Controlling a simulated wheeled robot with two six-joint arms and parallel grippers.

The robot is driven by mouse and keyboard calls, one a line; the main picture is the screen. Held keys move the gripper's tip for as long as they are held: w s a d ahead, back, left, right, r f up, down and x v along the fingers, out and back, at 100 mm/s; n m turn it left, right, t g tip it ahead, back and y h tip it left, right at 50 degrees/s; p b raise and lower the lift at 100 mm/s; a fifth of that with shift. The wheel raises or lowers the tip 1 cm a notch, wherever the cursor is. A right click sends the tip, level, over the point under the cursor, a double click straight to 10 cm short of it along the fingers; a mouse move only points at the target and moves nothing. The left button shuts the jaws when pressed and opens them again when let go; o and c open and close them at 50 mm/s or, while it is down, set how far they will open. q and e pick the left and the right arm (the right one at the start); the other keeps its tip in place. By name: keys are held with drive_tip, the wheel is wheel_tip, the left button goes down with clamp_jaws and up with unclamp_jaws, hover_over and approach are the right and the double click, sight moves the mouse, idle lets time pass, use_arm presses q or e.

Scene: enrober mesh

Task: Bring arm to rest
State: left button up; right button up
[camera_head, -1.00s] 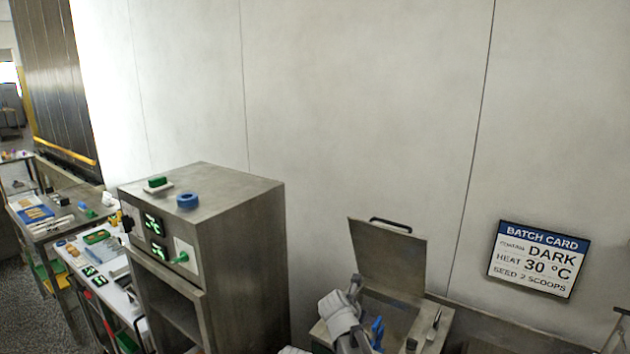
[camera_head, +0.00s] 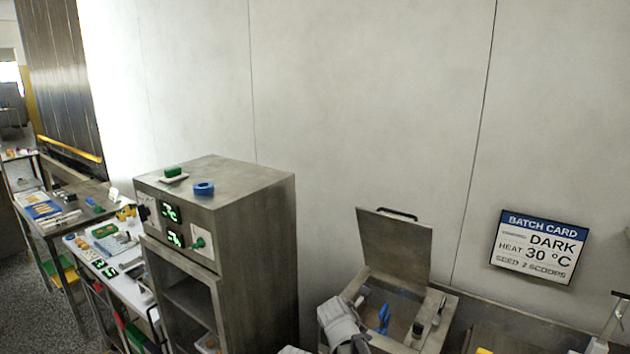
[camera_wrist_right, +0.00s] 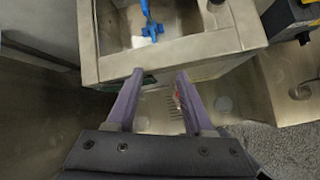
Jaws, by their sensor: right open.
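My right gripper (camera_wrist_right: 158,78) is open in the right wrist view, with nothing between its two purple-grey fingers. Its tips are near the front rim of an open steel bin (camera_wrist_right: 175,50). A blue tool (camera_wrist_right: 151,28) is inside that bin. In the head view, a white-grey arm part of mine (camera_head: 342,322) is at the near left edge of the bin (camera_head: 428,322); the fingers are not visible there. The blue tool (camera_head: 384,318) also shows there. My left gripper is in neither view.
The bin's lid (camera_head: 395,245) stands raised at its back. A steel cabinet (camera_head: 255,235) with green displays stands left of it. Tables with small items (camera_head: 108,268) line the far left. A batch card (camera_head: 540,247) hangs on the wall. A dark device (camera_wrist_right: 290,15) is right of the bin.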

drive_tip(key=s+a+f+m+g+y+b, duration=0.1)
drive_tip(key=s+a+f+m+g+b, duration=0.1)
drive_tip(key=s+f+m, duration=0.2)
drive_tip(key=s+a+f+m+g+y+b, duration=0.1)
drive_tip(key=s+f+m, duration=0.4)
drive_tip(key=s+m, duration=0.5)
drive_tip(key=s+a+f+m+g+y+b, duration=0.1)
drive_tip(key=s+a+f+m+g+b, duration=0.2)
drive_tip(key=s+m, duration=0.4)
drive_tip(key=s+f+b, duration=0.1)
drive_tip(key=s+b, duration=0.1)
drive_tip(key=s, duration=0.2)
drive_tip(key=shift+a+f+m+g+y, duration=0.15)
drive_tip(key=shift+f+m+g+y, duration=0.1)
drive_tip(key=shift+m+g+y, duration=0.05)
drive_tip(key=shift+c, duration=0.5)
